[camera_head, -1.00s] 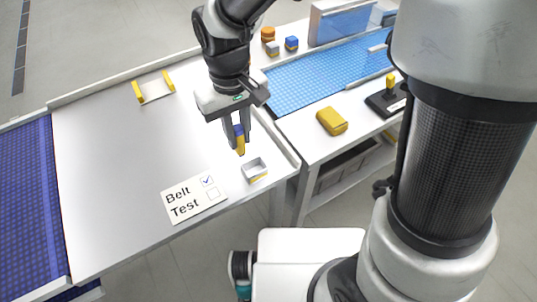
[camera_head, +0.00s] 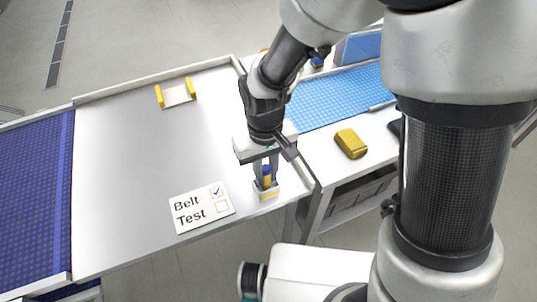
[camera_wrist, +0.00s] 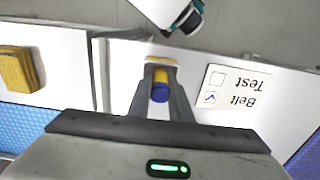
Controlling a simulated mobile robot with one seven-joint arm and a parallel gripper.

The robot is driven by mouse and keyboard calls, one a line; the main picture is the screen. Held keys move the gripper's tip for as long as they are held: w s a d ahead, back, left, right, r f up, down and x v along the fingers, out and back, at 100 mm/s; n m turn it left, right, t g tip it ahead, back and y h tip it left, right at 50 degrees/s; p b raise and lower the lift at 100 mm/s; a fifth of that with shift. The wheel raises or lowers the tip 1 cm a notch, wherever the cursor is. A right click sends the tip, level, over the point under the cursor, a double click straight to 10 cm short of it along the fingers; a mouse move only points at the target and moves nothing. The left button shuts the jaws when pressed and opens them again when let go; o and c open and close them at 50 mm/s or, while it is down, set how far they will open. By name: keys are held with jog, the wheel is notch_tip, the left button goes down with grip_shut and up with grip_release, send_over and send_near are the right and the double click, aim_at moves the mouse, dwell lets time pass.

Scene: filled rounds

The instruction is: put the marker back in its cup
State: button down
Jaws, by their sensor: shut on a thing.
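The marker (camera_head: 267,172) is yellow with a blue top end and stands about upright between my fingers. My gripper (camera_head: 266,181) is shut on it; the wrist view shows the blue end (camera_wrist: 160,94) and yellow body between the fingers. The cup (camera_head: 268,194) is a small white square holder with a yellow band, near the table's front right corner. The marker's lower end and fingertips are at the cup's mouth. The fingers hide part of the cup, and I cannot tell how deep the marker sits. The cup's far edge shows in the wrist view (camera_wrist: 160,58).
A white sign reading "Belt Test" (camera_head: 202,207) lies left of the cup. A yellow-ended holder (camera_head: 178,95) is at the back of the table. A yellow block (camera_head: 351,143) is on the right-hand bench beside a blue mat (camera_head: 340,97). The table's middle is clear.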

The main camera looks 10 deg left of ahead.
jog(key=shift+f, duration=0.25)
jog(key=shift+f, duration=0.15)
jog(key=c, duration=1.6)
grip_release()
jog(key=shift+r, duration=0.2)
